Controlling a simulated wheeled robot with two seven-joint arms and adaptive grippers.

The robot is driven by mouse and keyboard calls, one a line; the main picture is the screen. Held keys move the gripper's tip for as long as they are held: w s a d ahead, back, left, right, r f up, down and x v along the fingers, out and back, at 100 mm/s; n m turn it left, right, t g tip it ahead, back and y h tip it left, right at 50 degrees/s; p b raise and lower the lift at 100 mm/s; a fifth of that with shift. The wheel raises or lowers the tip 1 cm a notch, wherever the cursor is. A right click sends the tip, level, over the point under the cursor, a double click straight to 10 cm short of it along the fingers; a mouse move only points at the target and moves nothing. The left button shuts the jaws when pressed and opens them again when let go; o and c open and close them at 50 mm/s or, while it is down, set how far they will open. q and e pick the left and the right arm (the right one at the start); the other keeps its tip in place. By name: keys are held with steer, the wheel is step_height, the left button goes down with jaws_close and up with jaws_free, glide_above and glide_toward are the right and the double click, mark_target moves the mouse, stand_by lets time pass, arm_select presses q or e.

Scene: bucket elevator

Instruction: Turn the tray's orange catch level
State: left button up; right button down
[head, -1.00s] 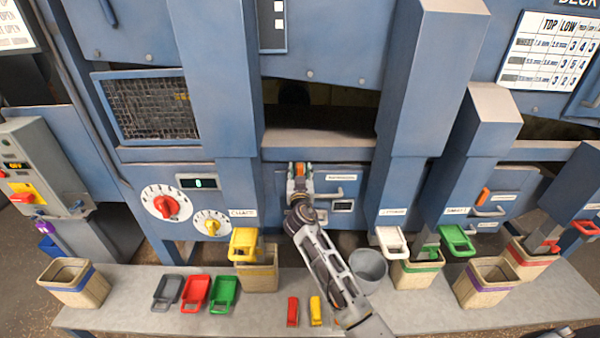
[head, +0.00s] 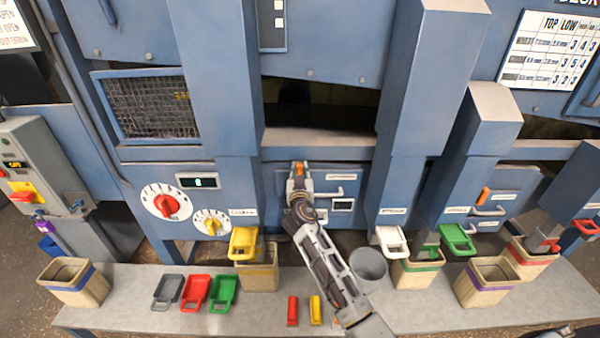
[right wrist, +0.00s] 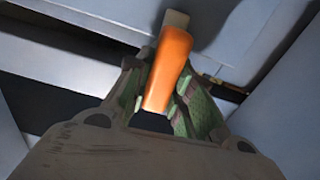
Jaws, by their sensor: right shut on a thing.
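The orange catch (head: 299,168) is on the front of the blue tray drawer (head: 325,180) in the middle of the machine. My right gripper (head: 299,180) is at the catch, with its arm reaching up from the bench side. In the right wrist view the orange catch (right wrist: 168,68) stands between the green-padded fingers, and the gripper (right wrist: 165,100) is shut on it. The catch looks slightly tilted there and close to upright in the head view. The fingers hide part of it. My left gripper is not in view.
A tray handle (head: 340,191) is right of the catch. A yellow scoop (head: 243,243) and a white scoop (head: 391,241) sit at chutes on either side. A grey bucket (head: 369,266) stands close to my right arm. Several scoops and baskets line the bench (head: 260,315).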

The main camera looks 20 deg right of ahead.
steer(key=shift+a+n+b, duration=0.1)
steer(key=shift+n+b, duration=0.25)
steer(key=shift+n, duration=0.95)
steer(key=shift+a+n, duration=0.1)
steer(key=shift+n, duration=1)
steer(key=n, duration=0.5)
steer(key=shift+w+a+f, duration=0.1)
steer(key=shift+a+f, duration=0.05)
steer(key=shift+a, duration=0.05)
steer(key=n+p, duration=0.1)
steer(key=n, duration=0.2)
steer(key=shift+a+f+n, duration=0.1)
steer(key=shift+f+n, duration=0.05)
steer(key=shift+n, duration=0.15)
steer(key=shift+f+n+p, duration=0.15)
steer(key=shift+n+p, duration=0.2)
steer(key=shift+n, duration=0.65)
steer(key=shift+f+n+p, duration=0.1)
steer(key=shift+n+p, duration=0.25)
steer(key=shift+n, duration=0.65)
